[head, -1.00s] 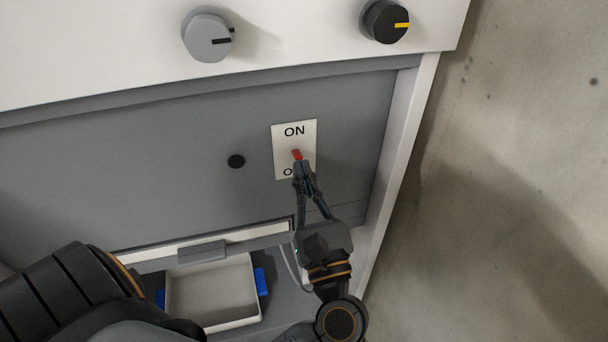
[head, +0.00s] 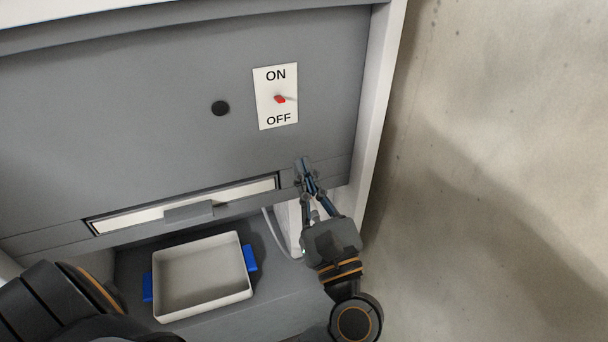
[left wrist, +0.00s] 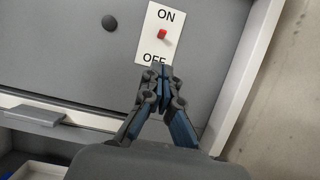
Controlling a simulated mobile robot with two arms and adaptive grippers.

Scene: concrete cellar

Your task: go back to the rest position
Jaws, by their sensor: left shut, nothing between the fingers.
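My left gripper (head: 305,165) is shut and empty in the head view. It is below the switch plate (head: 264,112), apart from it, in front of the lower edge of the grey panel. The plate is white with ON above and OFF below. Its red-tipped lever (head: 280,99) sits between the two words; I cannot tell which way it is set. In the left wrist view the shut fingertips (left wrist: 160,70) overlap the bottom of the plate, near OFF, and the red tip (left wrist: 162,34) shows above them. My right gripper is not in view.
A black round knob (head: 220,108) is left of the plate. Below the panel are a slot with a grey handle (head: 189,213) and an open, empty white tray (head: 203,312) with blue side grips. A concrete wall (head: 500,130) fills the right side.

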